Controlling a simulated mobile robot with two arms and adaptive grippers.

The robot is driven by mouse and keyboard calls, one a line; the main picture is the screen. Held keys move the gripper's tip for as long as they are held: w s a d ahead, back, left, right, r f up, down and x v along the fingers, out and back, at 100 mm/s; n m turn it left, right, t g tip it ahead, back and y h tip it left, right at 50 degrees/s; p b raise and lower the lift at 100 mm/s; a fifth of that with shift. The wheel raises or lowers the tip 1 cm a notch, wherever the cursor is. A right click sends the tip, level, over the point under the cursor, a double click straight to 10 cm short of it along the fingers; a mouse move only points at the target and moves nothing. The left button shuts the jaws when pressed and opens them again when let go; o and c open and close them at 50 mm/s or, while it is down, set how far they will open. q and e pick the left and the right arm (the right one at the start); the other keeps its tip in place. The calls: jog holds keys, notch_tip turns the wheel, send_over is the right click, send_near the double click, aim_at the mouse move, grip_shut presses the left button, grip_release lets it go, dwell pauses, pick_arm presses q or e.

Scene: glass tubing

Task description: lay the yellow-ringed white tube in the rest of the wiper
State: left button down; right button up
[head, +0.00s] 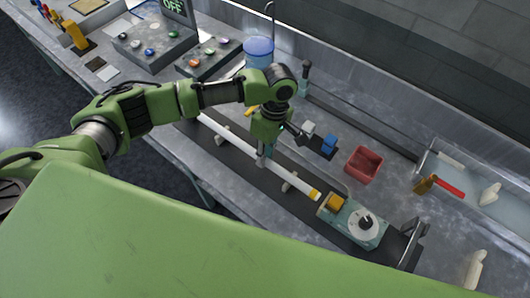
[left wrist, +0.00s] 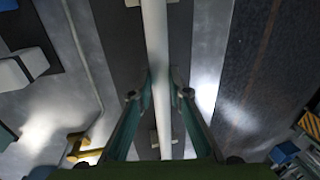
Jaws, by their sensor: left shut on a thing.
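The white tube (head: 288,173) runs diagonally over a long dark strip on the bench, with a yellow ring (head: 315,194) at its near right end. My left gripper (head: 263,161) is shut on the tube around its middle, from above. In the left wrist view, the tube (left wrist: 155,40) runs straight between the two fingers (left wrist: 161,88). A small pale support (head: 289,183) stands under the tube; whether they touch is unclear. A teal unit (head: 345,226) with a yellow block and dark knob lies just beyond the ringed end. I cannot tell which part is the wiper's rest. My right gripper is not in view.
A red bin (head: 363,164) and a red-handled tool (head: 446,188) lie behind the strip. A blue-topped container (head: 259,50) and button boxes (head: 155,43) stand farther back left. A dark fixture with a blue block (head: 328,144) is right of the gripper.

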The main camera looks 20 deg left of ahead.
pick_arm(q)
jog(key=c, duration=1.9)
grip_release()
jog(key=shift+f, duration=0.1)
jog(key=shift+r, duration=0.25)
notch_tip(320, 180, up, 12)
jog(key=w+b, duration=0.2)
jog(key=b, duration=0.1)
jog(key=shift+d+r+b, duration=0.15)
jog(key=shift+d+b, duration=0.2)
jog(key=shift+d, duration=0.05)
